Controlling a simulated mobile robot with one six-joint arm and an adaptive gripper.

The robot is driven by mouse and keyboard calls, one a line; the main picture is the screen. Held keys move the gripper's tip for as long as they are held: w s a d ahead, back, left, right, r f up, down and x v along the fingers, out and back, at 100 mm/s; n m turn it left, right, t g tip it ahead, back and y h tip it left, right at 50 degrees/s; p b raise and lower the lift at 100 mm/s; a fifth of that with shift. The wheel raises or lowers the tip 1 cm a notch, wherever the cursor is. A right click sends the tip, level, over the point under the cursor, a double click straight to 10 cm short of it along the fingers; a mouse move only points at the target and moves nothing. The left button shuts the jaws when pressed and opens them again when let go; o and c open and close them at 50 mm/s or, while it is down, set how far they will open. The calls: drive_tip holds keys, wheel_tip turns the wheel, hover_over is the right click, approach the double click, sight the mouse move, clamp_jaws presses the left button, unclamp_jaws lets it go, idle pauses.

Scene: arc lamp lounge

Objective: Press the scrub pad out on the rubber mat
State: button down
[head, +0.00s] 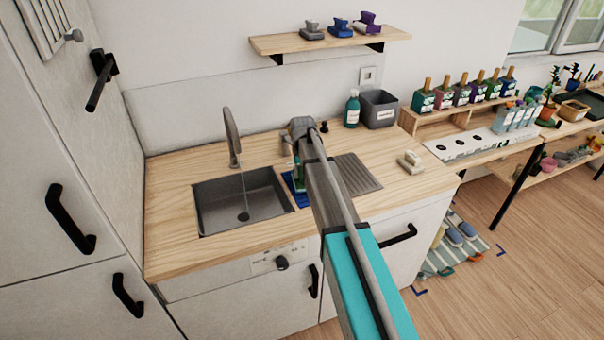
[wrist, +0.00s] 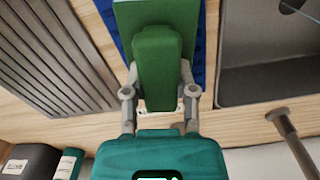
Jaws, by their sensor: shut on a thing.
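The scrub pad (wrist: 157,65) is green, with a darker raised grip on a lighter green base. My gripper (wrist: 158,92) is shut on the grip, one finger on each side. In the head view a bit of the green scrub pad (head: 298,183) shows beside my arm. The blue rubber mat (head: 289,184) lies on the counter between sink and drainer, mostly hidden by my arm. In the wrist view the mat (wrist: 205,45) shows beneath the pad. I cannot tell whether the pad touches the mat.
The sink (head: 215,205) with its tap (head: 232,140) is left of the mat; the ribbed drainer (head: 357,175) is right. A grey bin (head: 378,110) and a teal bottle (head: 352,108) stand at the back. A pale block (head: 410,161) lies on the right counter, which has free room.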

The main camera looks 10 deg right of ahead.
drive_tip(key=shift+f+b, duration=0.5)
idle(0.8)
drive_tip(key=shift+s, duration=0.1)
idle(0.8)
drive_tip(key=shift+r+p, duration=3.45)
drive_tip(key=shift+r, duration=0.05)
